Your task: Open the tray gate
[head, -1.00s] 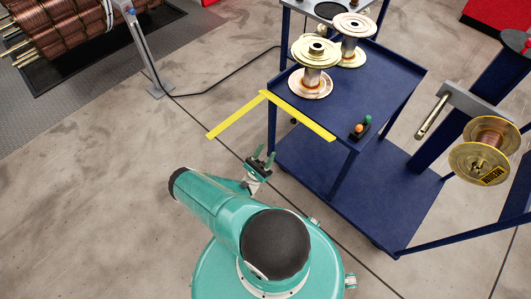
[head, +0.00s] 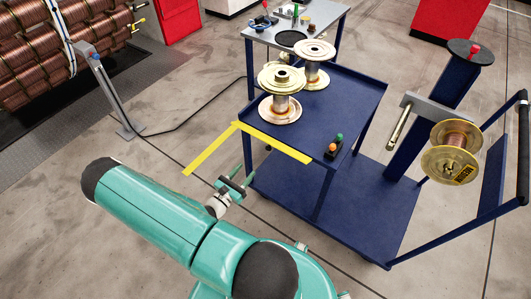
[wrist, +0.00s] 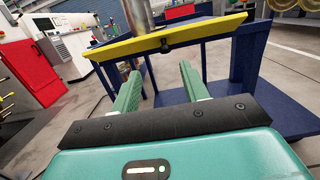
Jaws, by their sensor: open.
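A yellow bar (head: 275,143), which looks like the tray gate, runs along the near edge of the blue tray (head: 345,105). A second yellow strip (head: 208,152) reaches out left from the tray's corner; I cannot tell whether it is on the floor. In the wrist view the yellow bar (wrist: 205,32) crosses above my fingers, with a small dark knob or latch (wrist: 166,46) on its underside. My gripper (head: 236,182) is open and empty, in front of the tray's near side. In the wrist view its green fingers (wrist: 157,75) are apart, with no visible contact with the bar.
Two spools (head: 280,95) (head: 314,65) stand on the tray. A small box with green and orange buttons (head: 334,147) sits at its right corner. Another spool (head: 451,150) hangs on a stand at right. Floor to the left is mostly clear, with a cable (head: 190,118).

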